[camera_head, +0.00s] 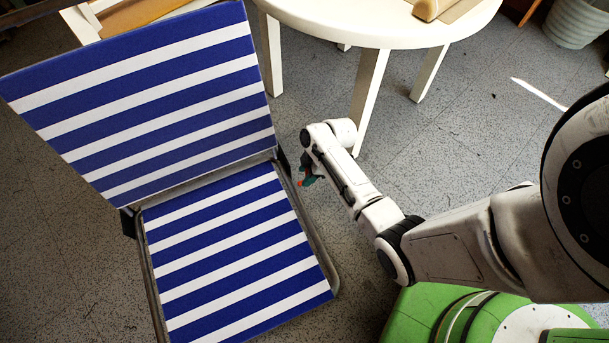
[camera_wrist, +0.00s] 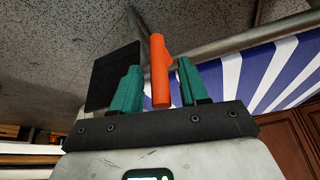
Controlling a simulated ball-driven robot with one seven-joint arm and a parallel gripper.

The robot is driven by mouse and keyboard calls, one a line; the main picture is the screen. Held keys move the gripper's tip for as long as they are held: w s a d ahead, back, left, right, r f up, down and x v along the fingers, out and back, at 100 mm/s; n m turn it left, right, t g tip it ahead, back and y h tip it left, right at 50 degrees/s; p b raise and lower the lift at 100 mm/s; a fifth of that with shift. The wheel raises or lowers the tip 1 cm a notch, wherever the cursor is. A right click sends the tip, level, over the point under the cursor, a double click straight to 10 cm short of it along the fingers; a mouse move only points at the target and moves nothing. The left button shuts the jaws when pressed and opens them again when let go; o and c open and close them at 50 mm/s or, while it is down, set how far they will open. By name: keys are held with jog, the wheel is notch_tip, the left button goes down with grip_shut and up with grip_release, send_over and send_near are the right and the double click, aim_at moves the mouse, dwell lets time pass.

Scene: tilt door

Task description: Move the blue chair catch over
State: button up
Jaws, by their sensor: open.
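The blue chair, striped blue and white, fills the left of the head view; its seat (camera_head: 235,250) lies below a tilted-up backrest (camera_head: 145,95). A small orange catch (camera_wrist: 160,80) shows in the wrist view, and its tip shows in the head view (camera_head: 300,183) by the chair's right hinge. My gripper (camera_wrist: 160,65) is open, with its two teal fingers on either side of the orange catch. A narrow gap seems to show between the catch and each finger. In the head view my gripper (camera_head: 308,179) is small and partly hidden by its own wrist.
A round white table (camera_head: 390,25) stands behind, its legs near my wrist. A dark hinge plate (camera_wrist: 112,75) and a grey metal frame tube (camera_wrist: 215,48) lie close to the fingers. Speckled grey floor (camera_head: 460,130) is free right of the table legs.

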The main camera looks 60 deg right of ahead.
jog(key=shift+x, duration=0.9)
grip_shut()
